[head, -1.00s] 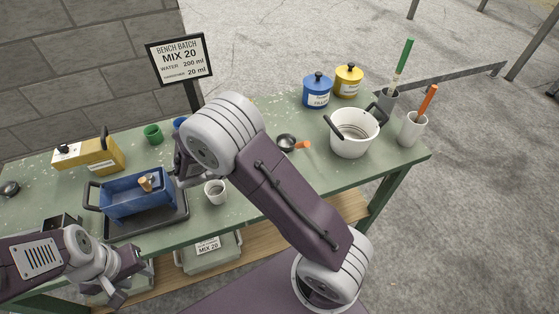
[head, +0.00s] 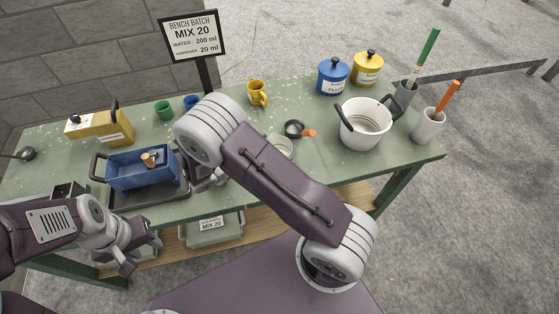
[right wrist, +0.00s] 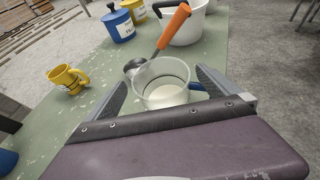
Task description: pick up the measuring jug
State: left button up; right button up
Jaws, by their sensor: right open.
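The measuring jug (right wrist: 163,92) is a clear, round vessel with a pale bottom and a blue part at its right side. In the right wrist view it stands between the parted fingers of my right gripper (right wrist: 160,77), which is open; I cannot tell whether they touch it. In the head view only part of the jug (head: 281,144) shows behind my right arm, which hides the right fingers. My left gripper (head: 141,253) looks open and empty, in front of the bench's near edge.
An orange-handled dark ladle (head: 294,129) lies close behind the jug. A white pot (head: 365,127), a blue jar (head: 333,78) and a yellow jar (head: 367,68) stand to the right. A yellow mug (head: 257,92) stands behind. A blue bin (head: 140,172) sits on a tray at left.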

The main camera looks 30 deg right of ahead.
aim_at(288, 144)
jog(key=x, duration=0.5)
jog(key=shift+d+f+p, duration=0.15)
jog(key=shift+d+p, duration=0.2)
jog(key=shift+p, duration=0.05)
jog(key=shift+a, duration=0.15)
jog(key=shift+c, duration=0.3)
jog(key=c, duration=2)
